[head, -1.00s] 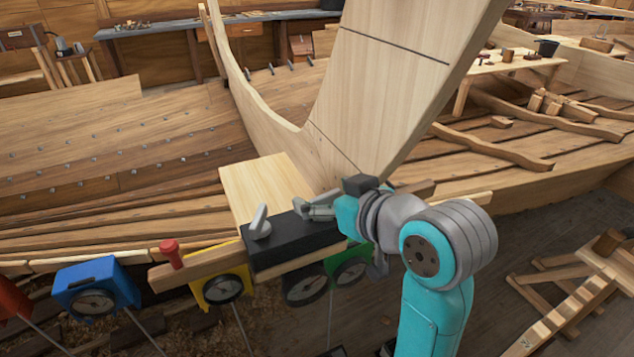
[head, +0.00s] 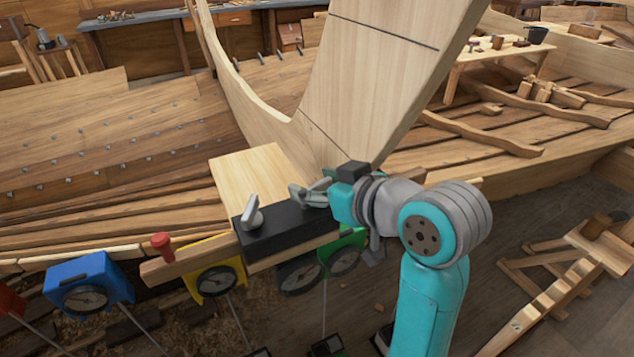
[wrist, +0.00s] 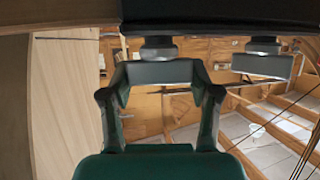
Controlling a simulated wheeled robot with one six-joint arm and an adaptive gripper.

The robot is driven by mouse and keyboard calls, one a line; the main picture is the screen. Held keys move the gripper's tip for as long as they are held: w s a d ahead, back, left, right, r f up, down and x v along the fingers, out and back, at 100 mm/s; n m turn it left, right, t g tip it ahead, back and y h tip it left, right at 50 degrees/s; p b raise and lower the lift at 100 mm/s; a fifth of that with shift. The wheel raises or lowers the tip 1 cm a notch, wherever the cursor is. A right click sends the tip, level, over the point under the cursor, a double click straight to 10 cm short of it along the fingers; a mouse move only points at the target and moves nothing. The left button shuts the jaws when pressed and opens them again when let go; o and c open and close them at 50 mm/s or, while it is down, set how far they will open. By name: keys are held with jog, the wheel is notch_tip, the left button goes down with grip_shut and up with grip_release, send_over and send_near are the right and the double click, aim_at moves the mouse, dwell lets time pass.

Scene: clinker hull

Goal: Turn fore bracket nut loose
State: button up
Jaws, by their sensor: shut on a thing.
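A black bracket block (head: 285,232) sits across the wooden beam at the foot of the pale curved stem. It carries two grey lever-handled nuts. One nut (head: 251,213) stands free at the left end of the block. The other, the fore bracket nut (head: 300,194), is at the end nearer my arm. My gripper (head: 322,190) is at this nut, partly hidden by my wrist. In the wrist view my gripper (wrist: 160,95) has its two fingers on either side of the nut's grey handle (wrist: 160,73), shut on it. The free nut (wrist: 262,65) shows to the right.
Blue (head: 85,275), yellow (head: 215,265) and green (head: 348,245) gauge boxes sit along the plank edge. The tall stem (head: 370,80) rises close behind my gripper. A wooden trestle (head: 560,280) stands at right.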

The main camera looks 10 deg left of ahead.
jog(key=n+g+y, duration=0.2)
jog(key=n+g, duration=0.1)
jog(key=shift+w+d+n+g, duration=0.1)
jog(key=shift+n+g, duration=0.3)
jog(key=shift+n+g+y, duration=0.8)
jog(key=shift+n+g, duration=1.7)
jog(key=shift+g, duration=0.3)
jog(key=o, duration=1.2)
jog(key=shift+c, duration=0.2)
jog(key=v, duration=1.1)
jog(key=shift+d, duration=0.4)
jog(key=shift+r, duration=0.1)
